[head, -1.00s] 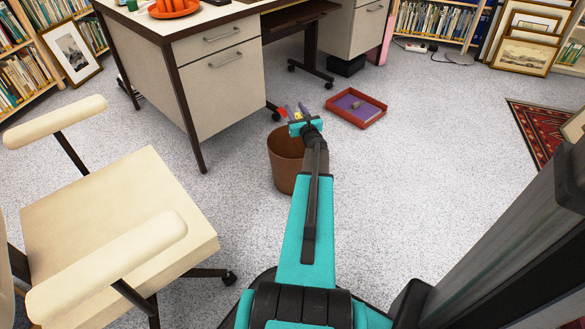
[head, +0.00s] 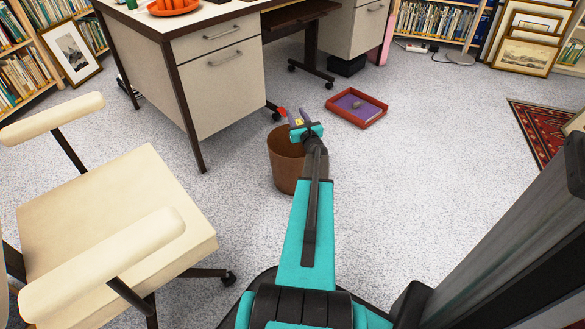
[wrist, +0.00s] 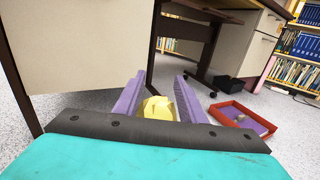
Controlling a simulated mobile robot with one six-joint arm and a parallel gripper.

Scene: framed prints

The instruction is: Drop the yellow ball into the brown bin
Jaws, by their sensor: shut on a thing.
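My gripper (head: 298,116) has two purple fingers and is shut on the yellow ball (wrist: 158,107), which shows between the fingers in the wrist view. The ball looks faceted there; in the head view it is mostly hidden by the gripper. The brown bin (head: 285,163) stands on the carpet in front of the desk, open at the top. In the head view my gripper appears over the bin's far right rim. The bin does not show in the wrist view, and the exact gap above the rim cannot be told.
A red tray (head: 357,121) with a purple bottom and a small object lies right of the bin. A desk (head: 215,90) stands behind the bin at the left. A cream armchair (head: 115,215) fills the left front.

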